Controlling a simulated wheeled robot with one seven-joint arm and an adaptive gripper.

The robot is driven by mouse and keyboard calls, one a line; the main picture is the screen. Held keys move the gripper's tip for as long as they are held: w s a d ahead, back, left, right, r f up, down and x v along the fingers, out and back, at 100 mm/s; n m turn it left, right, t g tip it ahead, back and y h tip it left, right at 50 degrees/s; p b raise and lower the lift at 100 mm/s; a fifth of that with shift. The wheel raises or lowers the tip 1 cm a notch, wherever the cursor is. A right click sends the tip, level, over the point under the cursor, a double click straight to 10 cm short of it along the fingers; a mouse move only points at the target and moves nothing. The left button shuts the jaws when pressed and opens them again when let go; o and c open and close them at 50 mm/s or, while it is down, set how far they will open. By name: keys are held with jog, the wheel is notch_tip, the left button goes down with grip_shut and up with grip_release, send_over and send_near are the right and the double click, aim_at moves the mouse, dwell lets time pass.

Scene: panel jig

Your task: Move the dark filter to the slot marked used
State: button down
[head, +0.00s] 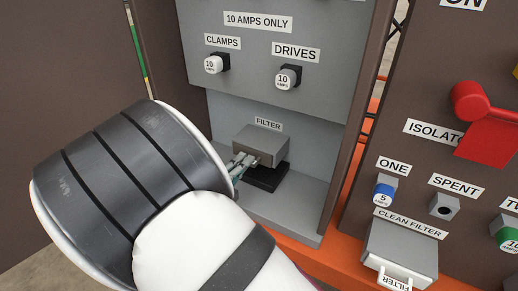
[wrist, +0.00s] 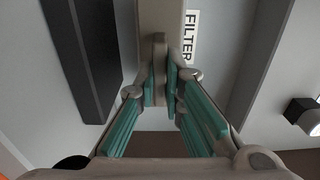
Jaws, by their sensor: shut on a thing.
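A grey-brown filter (head: 262,143) sits in the recess of the open grey cabinet, below a label reading FILTER (head: 268,124). My gripper (head: 243,163) reaches in from the left and is shut on the filter's handle. In the wrist view the teal finger pads of my gripper (wrist: 166,82) close around the pale handle (wrist: 160,60), with the filter body (wrist: 158,15) behind it. A dark block (head: 267,178) lies beneath the filter; whether they touch is unclear. No slot marked used shows.
At right, a lighter filter with a white handle (head: 396,274) sits under a CLEAN FILTER label (head: 410,223). A small socket (head: 444,207) is marked SPENT. A red isolator handle (head: 480,115) projects above. The cabinet's side wall (head: 345,130) stands between recess and right panel.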

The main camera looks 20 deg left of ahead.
jog(key=shift+s, duration=0.7)
dwell(0.3)
jog(key=s+b, duration=0.1)
jog(key=s, duration=0.8)
jog(key=shift+s+a, duration=0.25)
jog(key=shift+a, duration=0.15)
dwell(0.9)
jog(key=shift+s, duration=0.1)
